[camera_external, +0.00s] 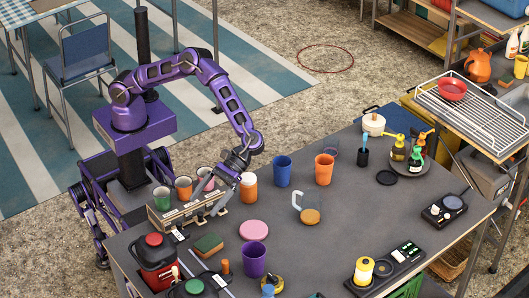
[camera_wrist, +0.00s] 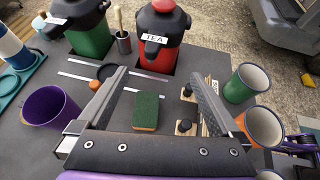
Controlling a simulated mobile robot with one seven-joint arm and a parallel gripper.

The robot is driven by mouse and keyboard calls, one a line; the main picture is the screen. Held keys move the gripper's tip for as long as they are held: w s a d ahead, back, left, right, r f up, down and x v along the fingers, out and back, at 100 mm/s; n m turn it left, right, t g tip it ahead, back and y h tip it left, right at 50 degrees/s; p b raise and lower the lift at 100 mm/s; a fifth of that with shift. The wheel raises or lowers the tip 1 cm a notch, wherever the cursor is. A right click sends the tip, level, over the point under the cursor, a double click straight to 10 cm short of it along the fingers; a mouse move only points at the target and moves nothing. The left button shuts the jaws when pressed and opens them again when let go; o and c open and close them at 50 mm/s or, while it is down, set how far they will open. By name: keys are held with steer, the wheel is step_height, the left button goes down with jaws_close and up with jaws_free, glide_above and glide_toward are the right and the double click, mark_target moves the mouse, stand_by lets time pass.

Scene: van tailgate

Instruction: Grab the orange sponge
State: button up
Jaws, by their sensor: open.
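A block sponge (camera_external: 208,245) with a dark green top and a thin orange lower layer lies flat on the grey table, near the red flask. In the wrist view the sponge (camera_wrist: 146,110) shows between my two fingers, green face up, with its orange edge toward me. My gripper (camera_external: 222,184) is open and empty, above the table beside the wooden rack, a little up and right of the sponge in the external view. In the wrist view my gripper (camera_wrist: 157,80) has its fingers spread wide on either side of the sponge. Neither finger visibly touches it.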

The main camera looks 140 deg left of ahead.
mark_target(211, 239)
steer(key=f, duration=0.3)
steer(key=w+f, duration=0.1)
steer(key=f, duration=0.3)
steer(key=w+f, duration=0.1)
steer(key=f, duration=0.3)
steer(key=shift+a, duration=0.2)
step_height(211, 239, down, 2)
steer(key=shift+f, duration=0.15)
steer(key=shift+f+x, duration=0.2)
steer(key=shift+x, duration=1)
steer(key=shift+d+f, duration=0.25)
steer(key=c, duration=1.3)
steer(key=shift+r, duration=0.1)
steer(key=shift+c, duration=0.2)
